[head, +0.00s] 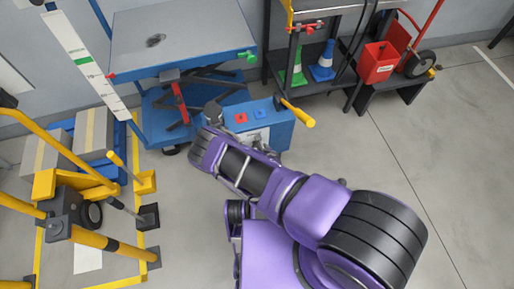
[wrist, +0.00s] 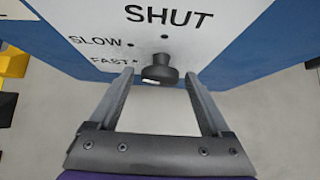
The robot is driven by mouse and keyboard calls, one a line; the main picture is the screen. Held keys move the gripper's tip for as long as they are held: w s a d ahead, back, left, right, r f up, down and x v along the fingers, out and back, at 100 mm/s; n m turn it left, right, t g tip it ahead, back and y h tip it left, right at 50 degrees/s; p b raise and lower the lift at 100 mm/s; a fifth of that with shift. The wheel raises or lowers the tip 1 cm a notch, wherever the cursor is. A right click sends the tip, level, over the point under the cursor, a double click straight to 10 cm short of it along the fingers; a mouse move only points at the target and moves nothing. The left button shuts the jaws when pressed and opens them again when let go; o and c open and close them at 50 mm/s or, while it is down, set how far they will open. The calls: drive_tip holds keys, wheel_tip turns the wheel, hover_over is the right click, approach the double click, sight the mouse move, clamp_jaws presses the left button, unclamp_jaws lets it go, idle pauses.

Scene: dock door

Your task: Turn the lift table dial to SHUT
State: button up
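The lift table (head: 185,38) is blue with a grey top. Its blue control box (head: 278,128) has a red and a blue patch on top. In the wrist view, a white panel (wrist: 105,22) on the box reads SHUT, SLOW and FAST, each with a black dot. The dark round dial (wrist: 160,72) sticks out below SHUT, level with FAST; its pointing direction is unclear. My gripper (wrist: 158,84) is open, its fingertips on either side of the dial with gaps visible. In the head view my arm hides the dial and most of the gripper.
A yellow-handled lever (head: 298,113) sticks out at the box's right top. A yellow frame (head: 75,185) and boxes (head: 93,130) are at the left. The right floor is clear.

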drive_tip(key=c, duration=1.2)
drive_tip(key=shift+y, duration=0.3)
drive_tip(key=m+y, duration=0.2)
drive_tip(key=y, duration=0.1)
drive_tip(key=shift+w+d+g, duration=0.1)
drive_tip(key=shift+d+g, duration=0.2)
drive_tip(key=shift+g, duration=0.1)
drive_tip(key=m+y, duration=0.1)
drive_tip(key=y, duration=0.2)
drive_tip(key=shift+w+d+f+m, duration=0.1)
drive_tip(key=shift+m, duration=0.3)
drive_tip(key=shift+m+y, duration=0.3)
drive_tip(key=shift+y, duration=0.5)
